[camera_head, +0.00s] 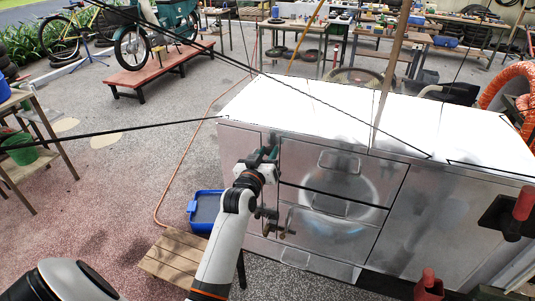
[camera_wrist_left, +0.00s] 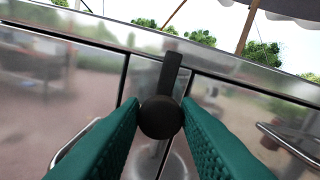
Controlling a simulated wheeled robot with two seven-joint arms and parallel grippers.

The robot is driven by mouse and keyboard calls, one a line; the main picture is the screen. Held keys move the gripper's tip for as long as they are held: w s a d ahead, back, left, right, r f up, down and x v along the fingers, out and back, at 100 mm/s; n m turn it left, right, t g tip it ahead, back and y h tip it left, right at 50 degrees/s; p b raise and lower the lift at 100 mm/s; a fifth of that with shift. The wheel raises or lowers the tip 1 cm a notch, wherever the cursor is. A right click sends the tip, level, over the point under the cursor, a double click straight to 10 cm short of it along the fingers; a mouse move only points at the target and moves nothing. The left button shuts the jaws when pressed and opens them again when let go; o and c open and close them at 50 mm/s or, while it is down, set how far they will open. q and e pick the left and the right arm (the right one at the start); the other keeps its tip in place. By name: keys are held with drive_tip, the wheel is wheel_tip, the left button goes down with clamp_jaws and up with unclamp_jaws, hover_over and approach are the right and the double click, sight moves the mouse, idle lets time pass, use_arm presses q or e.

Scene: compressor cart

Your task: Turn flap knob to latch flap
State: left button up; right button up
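The dark flap knob (camera_wrist_left: 160,117), a round disc with a narrow bar rising from it, shows in the left wrist view on the metal cabinet front, by dark panel seams. My left gripper (camera_head: 265,156) is at the upper left of the cabinet front in the head view and hides the knob there. In the left wrist view its green fingers (camera_wrist_left: 161,108) stand on either side of the disc, very close to its edges. I cannot tell whether they press on it. The bar points up, leaning slightly right. My right gripper is not in view.
The metal cabinet (camera_head: 415,205) has a bright flat top and drawers with bar handles (camera_head: 338,163). A wooden stool (camera_head: 175,258) and a blue tray (camera_head: 205,207) stand left of it. A red-handled tool (camera_head: 523,203) shows at the right.

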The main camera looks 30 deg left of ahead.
use_arm(q)
drive_tip(key=c, duration=0.5)
drive_tip(key=shift+m, duration=0.3)
drive_tip(key=m+p, duration=0.1)
drive_tip(key=m, duration=0.2)
drive_tip(key=shift+r+m+p, duration=0.1)
drive_tip(key=shift+m+p, duration=0.2)
drive_tip(key=shift+p, duration=0.1)
drive_tip(key=m+p, duration=0.1)
drive_tip(key=m, duration=0.2)
drive_tip(key=shift+m, duration=0.4)
drive_tip(key=m, duration=0.4)
drive_tip(key=shift+p, duration=0.3)
drive_tip(key=m, duration=0.5)
drive_tip(key=shift+m, duration=0.4)
